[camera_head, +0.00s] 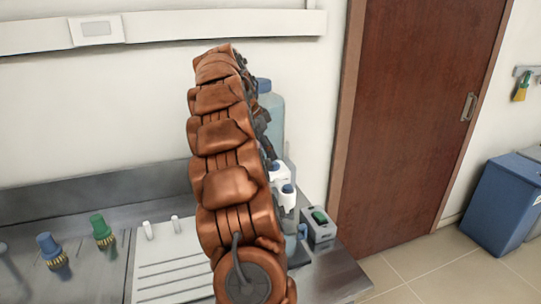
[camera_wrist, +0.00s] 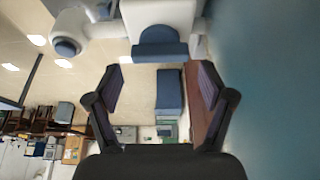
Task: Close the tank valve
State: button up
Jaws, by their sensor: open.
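The tank (camera_head: 274,112) is pale blue and stands at the back of the bench, partly hidden behind my copper arm. White valve fittings with blue knobs (camera_head: 287,189) show low on its front, beside my arm. In the wrist view, a white valve body (camera_wrist: 160,15) with a blue handle (camera_wrist: 160,46) is close at the top centre. A second blue knob (camera_wrist: 66,46) shows on a white fitting to the left. My gripper (camera_wrist: 152,72) is open, its fingers apart on either side just below the blue handle, with nothing between them. In the head view my gripper is mostly hidden by my arm.
A small grey box with a green switch (camera_head: 319,217) sits right of the valves. A door (camera_head: 415,110) and blue bin (camera_head: 500,203) stand right; floor between is clear.

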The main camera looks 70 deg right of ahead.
jog(key=shift+p+x, duration=0.35)
jog(key=shift+x, duration=1.15)
jog(key=c, duration=0.9)
